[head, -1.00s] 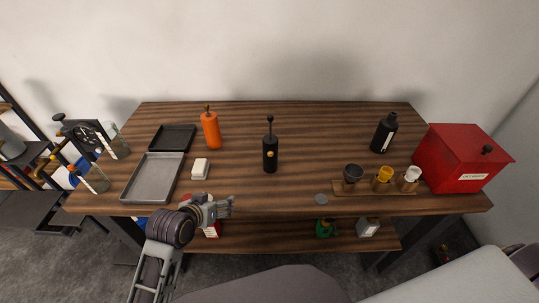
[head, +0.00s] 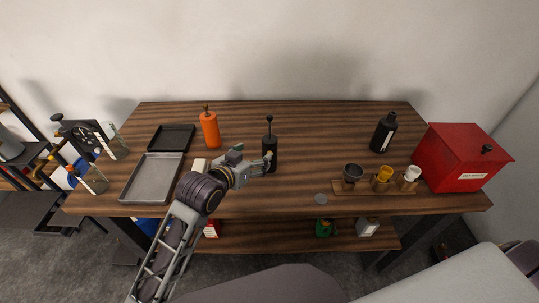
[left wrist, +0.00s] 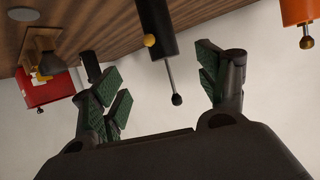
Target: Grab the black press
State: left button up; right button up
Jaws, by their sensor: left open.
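The black press (head: 270,150), a slim black cylinder with a thin rod and ball knob on top, stands upright near the middle of the table. My left gripper (head: 259,165) is at its near left side and hides part of its lower body. In the left wrist view the picture is upside down; the black press (left wrist: 156,28) with its yellow ball shows between the two spread green-padded fingers of my open gripper (left wrist: 162,88). Nothing is held. I cannot tell whether a finger touches it. My right gripper is not in view.
An orange press (head: 210,130) stands behind left. A black bottle (head: 383,132), cups on a wooden board (head: 340,188) and a red box (head: 462,157) stand right. The table (head: 320,130) behind the press is clear.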

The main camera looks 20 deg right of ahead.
aim_at(267, 147)
pick_arm(q)
jog(key=shift+w+d, duration=0.1)
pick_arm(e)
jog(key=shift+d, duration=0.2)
pick_arm(q)
jog(key=shift+x, duration=3.8)
jog(key=shift+w+d+f, duration=0.2)
jog(key=shift+w, duration=0.05)
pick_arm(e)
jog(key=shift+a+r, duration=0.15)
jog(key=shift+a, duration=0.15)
pick_arm(q)
jog(key=shift+w, duration=0.1)
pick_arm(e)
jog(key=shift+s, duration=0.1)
